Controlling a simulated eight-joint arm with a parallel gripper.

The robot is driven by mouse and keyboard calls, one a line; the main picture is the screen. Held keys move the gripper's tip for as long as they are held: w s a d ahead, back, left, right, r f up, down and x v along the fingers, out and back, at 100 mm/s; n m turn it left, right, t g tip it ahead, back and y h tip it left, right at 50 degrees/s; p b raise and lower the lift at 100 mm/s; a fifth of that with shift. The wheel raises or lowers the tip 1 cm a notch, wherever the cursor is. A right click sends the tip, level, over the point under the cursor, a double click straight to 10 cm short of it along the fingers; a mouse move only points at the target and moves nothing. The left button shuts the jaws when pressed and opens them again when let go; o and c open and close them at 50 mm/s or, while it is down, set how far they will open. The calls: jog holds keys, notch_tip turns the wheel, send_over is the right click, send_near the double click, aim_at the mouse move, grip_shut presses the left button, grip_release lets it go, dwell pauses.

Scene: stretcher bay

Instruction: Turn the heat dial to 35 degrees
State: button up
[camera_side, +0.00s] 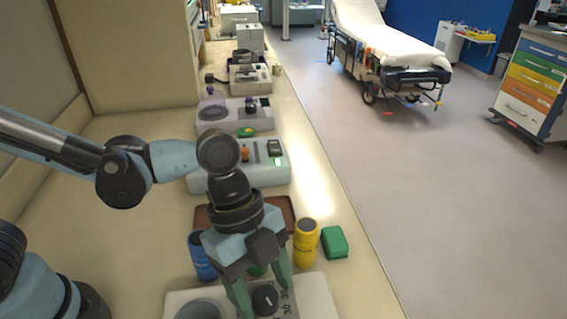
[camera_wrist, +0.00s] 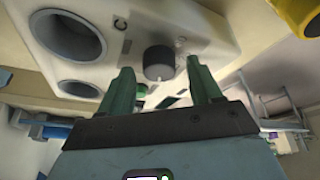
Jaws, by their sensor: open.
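The heat dial (camera_side: 265,300) is a black round knob on top of a cream-coloured unit (camera_side: 318,295) at the bottom of the side view.
The unit has a round well (camera_side: 200,312), and two wells show in the wrist view. A blue container (camera_side: 202,258), a yellow container (camera_side: 306,243) and a green block (camera_side: 334,242) stand close behind. A brown tray (camera_side: 288,210) and other devices (camera_side: 265,175) line the counter.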

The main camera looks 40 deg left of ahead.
jog(key=shift+f, duration=0.15)
jog(key=c, duration=1)
jog(key=shift+c, duration=0.2)
